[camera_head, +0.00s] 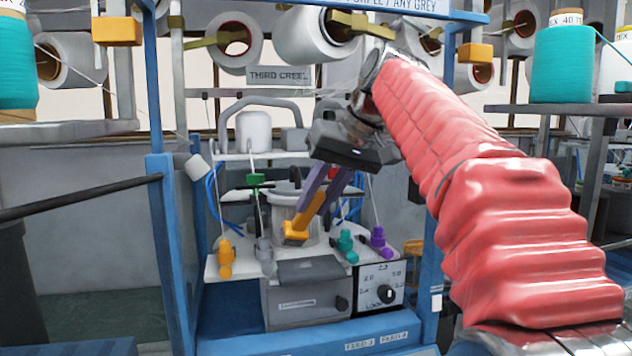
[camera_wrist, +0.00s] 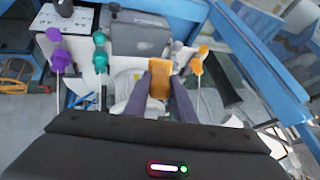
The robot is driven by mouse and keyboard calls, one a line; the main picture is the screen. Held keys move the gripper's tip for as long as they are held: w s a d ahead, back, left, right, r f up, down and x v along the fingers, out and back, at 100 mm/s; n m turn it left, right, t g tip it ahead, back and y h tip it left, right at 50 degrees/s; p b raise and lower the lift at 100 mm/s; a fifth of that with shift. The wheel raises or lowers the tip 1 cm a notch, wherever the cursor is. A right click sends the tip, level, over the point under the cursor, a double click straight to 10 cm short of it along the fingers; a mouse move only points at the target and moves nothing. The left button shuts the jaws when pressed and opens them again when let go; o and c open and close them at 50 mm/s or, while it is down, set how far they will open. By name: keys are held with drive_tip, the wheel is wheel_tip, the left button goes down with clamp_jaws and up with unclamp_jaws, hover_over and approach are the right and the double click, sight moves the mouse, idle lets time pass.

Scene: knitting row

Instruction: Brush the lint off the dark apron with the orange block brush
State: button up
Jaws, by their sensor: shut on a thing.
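My gripper (camera_head: 317,205) points down over the knitting unit with its purple fingers shut on the orange block brush (camera_head: 298,232). In the wrist view the brush (camera_wrist: 160,78) sits between the two fingertips (camera_wrist: 160,90). The dark grey sloped panel (camera_head: 313,269), which looks like the apron, is at the front of the unit, below the brush. The apron (camera_wrist: 138,36) lies beyond the brush in the wrist view. The brush appears above and behind the apron, apart from it. I cannot make out lint on the apron.
An orange peg (camera_head: 225,258), a teal peg (camera_head: 346,245) and a purple peg (camera_head: 379,241) with threads stand on the white plate. A grey cylinder (camera_head: 285,208) is behind the brush. Blue posts (camera_head: 170,250) flank the unit. A dial box (camera_head: 381,287) sits right of the apron.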

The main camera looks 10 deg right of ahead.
drive_tip(key=shift+r, duration=1.75)
drive_tip(key=shift+w+a+f, duration=0.2)
drive_tip(key=shift+w+f, duration=0.1)
drive_tip(key=shift+f, duration=0.25)
